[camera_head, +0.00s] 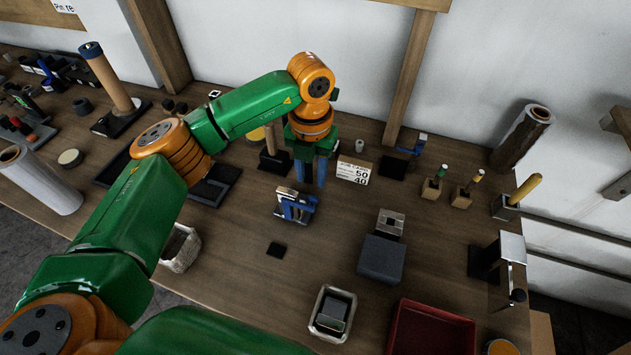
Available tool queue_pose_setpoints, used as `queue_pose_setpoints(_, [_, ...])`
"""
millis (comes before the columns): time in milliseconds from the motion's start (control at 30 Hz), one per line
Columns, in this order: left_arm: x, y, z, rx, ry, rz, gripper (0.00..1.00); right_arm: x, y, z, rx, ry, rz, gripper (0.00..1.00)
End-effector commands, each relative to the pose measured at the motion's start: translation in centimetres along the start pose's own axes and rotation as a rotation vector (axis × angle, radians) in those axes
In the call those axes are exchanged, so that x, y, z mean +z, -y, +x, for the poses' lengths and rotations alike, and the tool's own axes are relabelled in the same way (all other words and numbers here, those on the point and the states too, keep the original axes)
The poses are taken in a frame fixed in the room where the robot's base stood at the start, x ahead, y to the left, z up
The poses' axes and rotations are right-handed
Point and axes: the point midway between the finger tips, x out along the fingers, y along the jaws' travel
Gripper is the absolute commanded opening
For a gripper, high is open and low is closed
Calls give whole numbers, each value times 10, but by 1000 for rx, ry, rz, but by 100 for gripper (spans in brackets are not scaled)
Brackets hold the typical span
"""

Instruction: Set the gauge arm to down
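My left gripper (309,174) points down over the back middle of the workbench. Its two blue fingers stand apart with nothing seen between them. A small blue device with a metal top piece (295,205) stands on the bench just in front of and below the gripper, apart from it in the picture. A similar blue-and-metal device (411,147) stands farther back to the right on a dark base. I cannot tell for sure which of these carries the gauge arm, nor its setting. My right gripper is not in view.
A number card (354,172) stands right of the gripper. Wooden holders (431,190) stand at right.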

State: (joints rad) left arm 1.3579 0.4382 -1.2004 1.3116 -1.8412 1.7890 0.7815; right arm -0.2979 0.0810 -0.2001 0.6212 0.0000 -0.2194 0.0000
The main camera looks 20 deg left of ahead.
Motion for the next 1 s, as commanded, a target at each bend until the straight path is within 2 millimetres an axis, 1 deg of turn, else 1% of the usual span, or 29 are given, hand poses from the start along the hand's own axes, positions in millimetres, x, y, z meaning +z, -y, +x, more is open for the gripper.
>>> queue_pose_setpoints(33, [-2, 0, 7, 2, -7, 1, 39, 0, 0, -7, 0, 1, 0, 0])
queue_pose_setpoints(100, [-2, 1, 21, -1, -7, 2, 39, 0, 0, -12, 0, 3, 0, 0])
queue_pose_setpoints(200, [-2, 2, 41, -3, -6, 5, 39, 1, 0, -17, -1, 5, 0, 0])
queue_pose_setpoints(300, [-2, 2, 55, -5, -4, 5, 39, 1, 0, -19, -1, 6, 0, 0])
queue_pose_setpoints(400, [-1, 2, 62, -6, -3, 6, 39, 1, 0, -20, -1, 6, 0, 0])
queue_pose_setpoints(567, [-1, 3, 63, -7, -2, 7, 39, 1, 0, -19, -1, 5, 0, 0])
queue_pose_setpoints(600, [-1, 3, 63, -7, -2, 7, 37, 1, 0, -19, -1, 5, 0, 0])
queue_pose_setpoints(667, [-1, 3, 62, -8, -2, 8, 21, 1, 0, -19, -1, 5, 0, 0])
queue_pose_setpoints(700, [-1, 3, 62, -8, -2, 8, 10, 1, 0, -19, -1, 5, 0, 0])
queue_pose_setpoints(733, [-1, 3, 62, -8, -2, 8, 2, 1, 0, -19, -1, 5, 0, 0])
queue_pose_setpoints(767, [-1, 3, 62, -8, -2, 8, 0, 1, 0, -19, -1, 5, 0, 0])
queue_pose_setpoints(1000, [-1, 3, 62, -8, -1, 8, 0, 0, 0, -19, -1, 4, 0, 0])
